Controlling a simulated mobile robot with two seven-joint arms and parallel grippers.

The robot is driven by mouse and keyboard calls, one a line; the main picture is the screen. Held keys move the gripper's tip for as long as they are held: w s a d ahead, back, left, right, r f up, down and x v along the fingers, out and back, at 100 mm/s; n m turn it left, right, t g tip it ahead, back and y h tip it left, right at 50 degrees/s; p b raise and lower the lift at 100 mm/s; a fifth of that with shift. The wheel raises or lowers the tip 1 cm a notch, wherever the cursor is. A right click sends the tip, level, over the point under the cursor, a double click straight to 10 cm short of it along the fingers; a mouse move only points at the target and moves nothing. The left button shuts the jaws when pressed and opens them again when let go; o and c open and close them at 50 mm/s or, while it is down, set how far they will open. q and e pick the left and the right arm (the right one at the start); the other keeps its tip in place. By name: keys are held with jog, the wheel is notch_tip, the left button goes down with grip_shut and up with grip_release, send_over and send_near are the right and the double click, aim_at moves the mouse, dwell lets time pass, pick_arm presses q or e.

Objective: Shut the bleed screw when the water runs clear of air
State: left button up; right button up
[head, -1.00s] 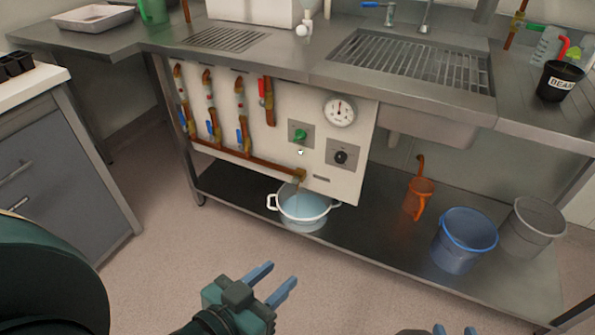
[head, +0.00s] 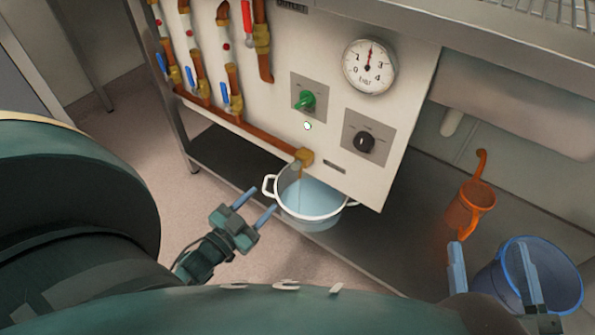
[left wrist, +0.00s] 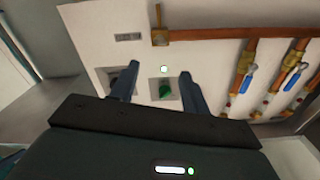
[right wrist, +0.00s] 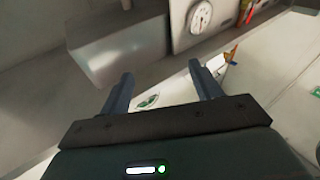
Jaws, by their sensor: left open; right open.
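The white panel (head: 330,137) carries a green knob (head: 306,99), a small pale round spot (head: 307,126) below it, a black knob (head: 364,142) and a dial gauge (head: 369,66). I cannot tell which part is the bleed screw. A brass outlet (head: 303,157) hangs over a white two-handled pot (head: 312,200) holding bluish water. A thin stream seems to fall from it; bubbles cannot be made out. My left gripper (head: 255,205) is open and empty, left of the pot. The green knob (left wrist: 165,90) appears between its fingers in the left wrist view, apart from them. My right gripper (head: 490,255) is open and empty.
Copper pipes with blue-levered valves (head: 197,88) line the panel's left side; a red-handled pipe (head: 247,22) is beside them. An orange jug (head: 470,211) and a blue bucket (head: 545,285) stand on the lower shelf near my right gripper. The steel worktop (head: 480,40) overhangs at upper right.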

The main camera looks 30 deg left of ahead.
pick_arm(q)
jog(key=b, duration=0.2)
send_near(292, 169)
jog(key=w, duration=0.1)
jog(key=shift+w+d+b, duration=0.15)
jog(key=shift+w+b, duration=0.3)
jog(key=shift+w, duration=1.5)
jog(key=shift+w+d+b, duration=0.2)
jog(key=shift+w+b, duration=0.25)
jog(key=shift+w, duration=1.55)
pick_arm(e)
jog(key=shift+w+r+n+t+y, duration=0.2)
jog(key=shift+r+n+t+y, duration=0.25)
jog(key=shift+r+y, duration=0.3)
jog(key=shift+w+r+n+t+y, duration=0.2)
jog(key=shift+r+n+t+y, duration=0.15)
jog(key=shift+r+n+y, duration=0.35)
jog(key=shift+r, duration=0.15)
pick_arm(q)
jog(key=c, duration=1)
